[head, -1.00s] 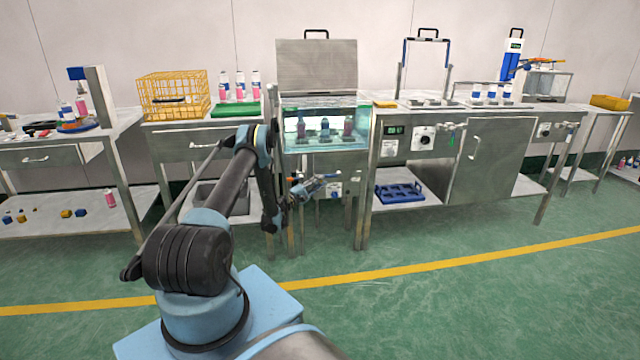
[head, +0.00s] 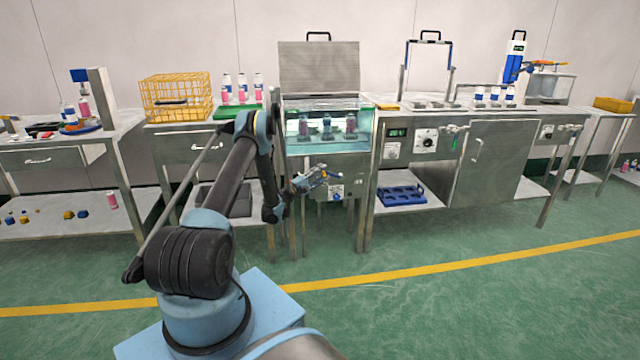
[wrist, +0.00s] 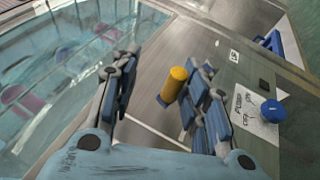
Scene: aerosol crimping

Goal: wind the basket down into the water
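The clear-walled water tank (head: 297,143) stands mid-picture in the head view with its lid raised. Bottles (head: 327,125) stand inside it; in the wrist view the tank (wrist: 165,12) fills the upper left, with blurred bottles (wrist: 105,32) behind the glass. I cannot make out the basket itself or its height against the water. A yellow crank handle (wrist: 173,85) shows between my gripper's fingers in the wrist view, nearer the right finger. My gripper (wrist: 160,92) is open around it, not closed on it. In the head view my gripper (head: 322,178) is at the tank's front, below the glass.
A blue knob (wrist: 272,111) with a pump label is right of the fingers in the wrist view. A yellow wire basket (head: 150,98) stands on the left table. A blue crate (head: 402,195) lies on the right bench's lower shelf. The floor in front is clear.

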